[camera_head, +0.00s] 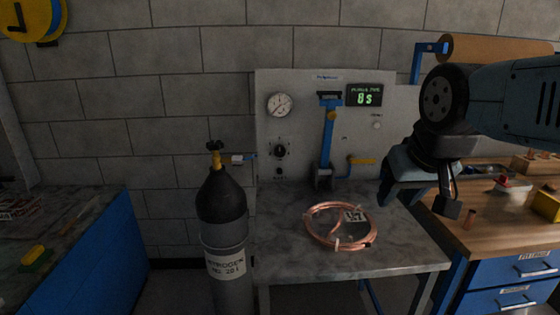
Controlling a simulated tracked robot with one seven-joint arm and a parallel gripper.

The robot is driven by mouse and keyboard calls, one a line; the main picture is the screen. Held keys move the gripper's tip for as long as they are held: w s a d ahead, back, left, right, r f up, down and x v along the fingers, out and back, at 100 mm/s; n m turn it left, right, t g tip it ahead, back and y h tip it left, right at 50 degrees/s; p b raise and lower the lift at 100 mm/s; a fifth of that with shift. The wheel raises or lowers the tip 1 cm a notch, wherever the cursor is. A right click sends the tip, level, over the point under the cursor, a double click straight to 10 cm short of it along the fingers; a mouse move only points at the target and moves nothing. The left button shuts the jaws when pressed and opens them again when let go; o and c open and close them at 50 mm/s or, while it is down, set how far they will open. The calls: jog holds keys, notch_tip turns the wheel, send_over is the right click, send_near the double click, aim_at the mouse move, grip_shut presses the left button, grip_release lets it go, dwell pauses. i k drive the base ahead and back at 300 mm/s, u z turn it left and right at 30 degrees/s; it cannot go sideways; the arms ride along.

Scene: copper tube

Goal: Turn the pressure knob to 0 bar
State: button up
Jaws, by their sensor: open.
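The pressure knob (280,151) is a small dark round knob on the grey panel (300,110), below a white round gauge (279,105). The knob's pointer and the gauge reading are too small to tell. My gripper (418,205) is at the right, fingers pointing down, open and empty. It hangs near the right edge of the grey bench, well to the right of the knob and apart from it.
A dark nitrogen cylinder (221,200) with a yellow valve stands left of the panel. A copper coil (341,243) lies on the grey bench (290,256). A blue upright fixture (327,140) and a timer display (364,95) are right of the knob. A wooden workbench (480,205) stands at right.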

aim_at(279, 152)
jog(key=z, duration=1.65)
jog(key=k, duration=1.1)
jog(key=u, duration=1.15)
jog(key=i, duration=1.05)
jog(key=z, duration=0.05)
